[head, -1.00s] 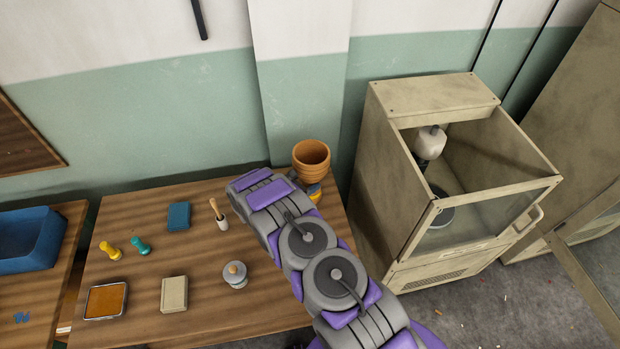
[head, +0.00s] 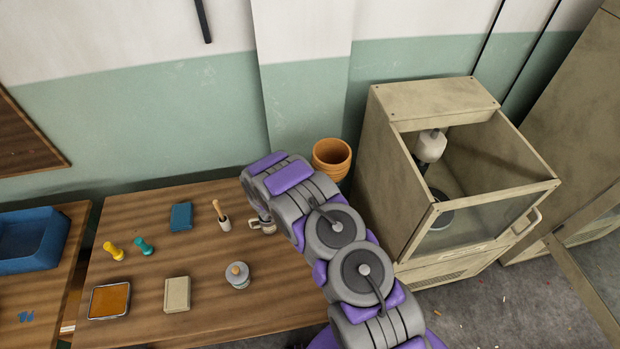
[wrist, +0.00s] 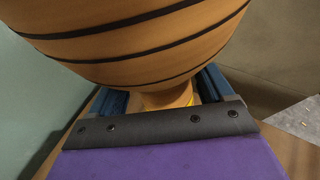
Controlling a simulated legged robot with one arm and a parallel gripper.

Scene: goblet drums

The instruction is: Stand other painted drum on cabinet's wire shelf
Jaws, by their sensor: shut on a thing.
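The drum (head: 331,153) is an orange-brown goblet shape with an open top. In the wrist view its bowl (wrist: 140,40) shows dark bands and fills the upper middle. My gripper (wrist: 163,95) is shut on the drum's narrow lower part, with a blue finger on each side. In the head view my arm hides the gripper and the drum's lower part. The drum looks upright, near the table's back right corner. The beige cabinet (head: 408,185) stands to its right with an open top. I cannot make out the wire shelf.
Inside the cabinet are a pale rounded object (head: 430,146) and a dark disc. The wooden table (head: 130,212) holds a metal mug (head: 263,224), a lidded jar (head: 237,274), a brush, stamps, an ink pad and small blocks. A blue bin (head: 35,240) stands at left.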

